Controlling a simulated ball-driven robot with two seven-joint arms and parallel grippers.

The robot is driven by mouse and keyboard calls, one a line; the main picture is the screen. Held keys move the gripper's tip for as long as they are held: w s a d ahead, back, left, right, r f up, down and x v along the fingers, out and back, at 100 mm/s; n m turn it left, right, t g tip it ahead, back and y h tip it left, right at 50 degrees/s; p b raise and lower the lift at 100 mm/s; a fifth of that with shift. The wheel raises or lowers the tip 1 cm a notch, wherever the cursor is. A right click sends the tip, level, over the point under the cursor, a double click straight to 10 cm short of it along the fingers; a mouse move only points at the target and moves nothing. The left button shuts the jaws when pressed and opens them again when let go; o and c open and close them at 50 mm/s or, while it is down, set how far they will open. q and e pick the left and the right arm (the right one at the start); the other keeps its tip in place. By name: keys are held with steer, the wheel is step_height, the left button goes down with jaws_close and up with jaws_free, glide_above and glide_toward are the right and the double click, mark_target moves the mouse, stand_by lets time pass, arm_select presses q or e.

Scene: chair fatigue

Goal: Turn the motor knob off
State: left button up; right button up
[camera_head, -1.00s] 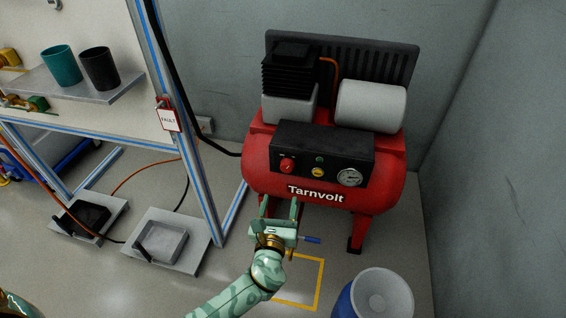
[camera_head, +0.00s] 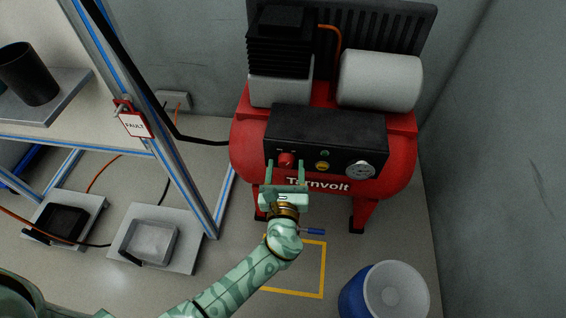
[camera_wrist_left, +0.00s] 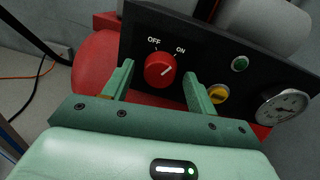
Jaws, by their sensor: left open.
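The red motor knob (camera_head: 286,160) sits on the black control panel (camera_head: 340,136) of the red Tarnvolt compressor (camera_head: 400,165). In the left wrist view the knob (camera_wrist_left: 160,69) has OFF and ON printed above it, and its white mark points up and right, toward ON. My left gripper (camera_head: 287,168) is open, its fingers pointing at the panel. In the wrist view the fingers (camera_wrist_left: 157,82) stand to the left and right of the knob, apart from it; the depth between them and the panel is hard to tell. My right gripper is not in view.
A yellow button (camera_wrist_left: 218,94), a green button (camera_wrist_left: 239,64) and a gauge (camera_wrist_left: 283,107) lie right of the knob. A blue-handled part (camera_head: 313,231) shows below the compressor. A blue drum (camera_head: 352,300) stands at lower right. A framed bench with a FAULT tag (camera_head: 134,122) is at left.

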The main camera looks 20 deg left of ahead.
arm_select(q)
steer(key=c, duration=1)
